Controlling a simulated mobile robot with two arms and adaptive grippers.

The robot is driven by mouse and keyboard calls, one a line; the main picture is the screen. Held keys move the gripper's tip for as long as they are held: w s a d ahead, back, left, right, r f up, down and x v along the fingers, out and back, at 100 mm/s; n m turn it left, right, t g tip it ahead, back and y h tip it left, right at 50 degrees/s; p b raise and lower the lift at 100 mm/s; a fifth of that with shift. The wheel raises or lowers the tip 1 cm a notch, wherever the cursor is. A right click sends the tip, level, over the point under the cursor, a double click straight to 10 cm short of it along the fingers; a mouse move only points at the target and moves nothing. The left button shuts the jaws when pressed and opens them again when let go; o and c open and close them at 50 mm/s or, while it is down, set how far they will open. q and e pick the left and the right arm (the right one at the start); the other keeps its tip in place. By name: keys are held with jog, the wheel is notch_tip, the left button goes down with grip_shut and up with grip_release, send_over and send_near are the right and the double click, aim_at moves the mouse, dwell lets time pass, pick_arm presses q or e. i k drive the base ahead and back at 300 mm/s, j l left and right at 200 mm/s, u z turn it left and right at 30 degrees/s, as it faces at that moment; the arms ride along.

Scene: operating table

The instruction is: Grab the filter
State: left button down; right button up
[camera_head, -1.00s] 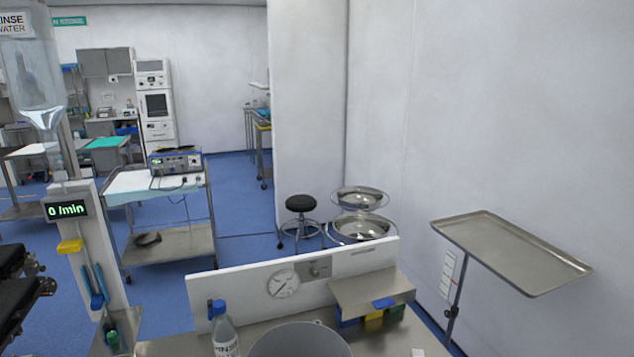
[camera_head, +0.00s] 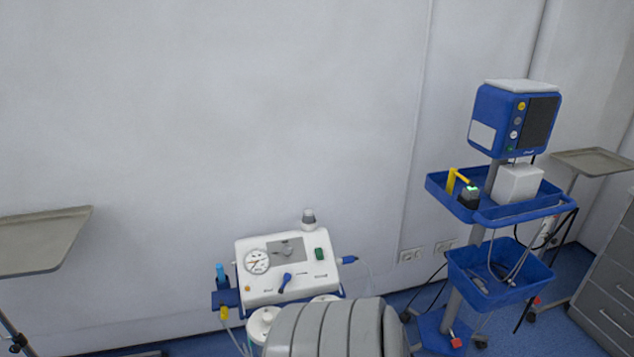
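Neither of my grippers is in view. I cannot pick out a filter with certainty. A small white piece with a grey top (camera_head: 308,219) stands at the top of a white device (camera_head: 318,282) with a round gauge, at the lower middle; I cannot tell whether it is the filter. A large grey ribbed shape covers the bottom centre and hides part of what lies below the device.
A blue wheeled stand (camera_head: 466,258) with a monitor (camera_head: 514,121) and trays is at the right. A metal tray (camera_head: 40,240) juts in at the left. Grey drawers (camera_head: 612,270) are at the right edge. A bare wall (camera_head: 250,110) is behind.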

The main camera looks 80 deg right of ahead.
aim_at(308, 214)
jog(key=z, duration=2.55)
jog(key=i+j+u, duration=0.15)
jog(key=i+u, duration=0.5)
jog(key=i, duration=0.1)
